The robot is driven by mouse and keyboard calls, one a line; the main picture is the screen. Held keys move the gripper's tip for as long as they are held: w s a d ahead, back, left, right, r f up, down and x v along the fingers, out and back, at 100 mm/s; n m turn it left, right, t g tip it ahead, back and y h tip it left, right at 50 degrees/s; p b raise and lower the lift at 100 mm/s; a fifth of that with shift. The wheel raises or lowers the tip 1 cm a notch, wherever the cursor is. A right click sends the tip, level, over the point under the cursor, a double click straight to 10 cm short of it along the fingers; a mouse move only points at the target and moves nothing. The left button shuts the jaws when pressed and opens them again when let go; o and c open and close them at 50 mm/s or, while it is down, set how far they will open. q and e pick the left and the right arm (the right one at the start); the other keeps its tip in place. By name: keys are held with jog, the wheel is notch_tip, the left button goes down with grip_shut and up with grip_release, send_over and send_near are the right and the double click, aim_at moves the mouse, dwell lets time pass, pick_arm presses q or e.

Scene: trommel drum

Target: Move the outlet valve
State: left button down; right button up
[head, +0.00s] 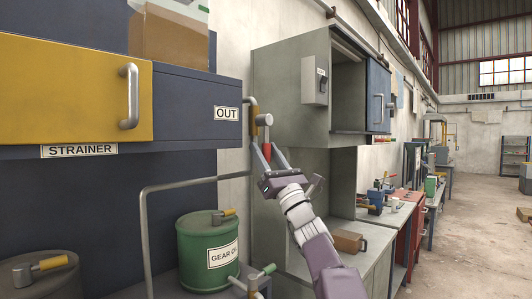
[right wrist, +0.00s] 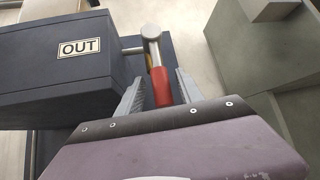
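The outlet valve has a red handle (right wrist: 161,87) with a round grey metal end, next to the OUT label (right wrist: 80,48) on the dark blue housing. In the head view the red handle (head: 267,152) hangs below the grey valve body (head: 264,120) on the pipe. My right gripper (head: 266,158) reaches up to it from below. In the right wrist view its two grey fingers (right wrist: 160,82) stand on either side of the red handle, with a narrow gap showing, so it looks open around the handle. My left gripper is not in view.
A grey cabinet (head: 292,100) with a switch box stands just right of the valve. A grey bent pipe (head: 180,184) and a green gear oil drum (head: 208,250) are at lower left. A yellow strainer drawer (head: 75,90) is at upper left. Open floor lies far right.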

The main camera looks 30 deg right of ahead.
jog(key=b+v, duration=0.4)
jog(key=v, duration=0.5)
dwell(0.6)
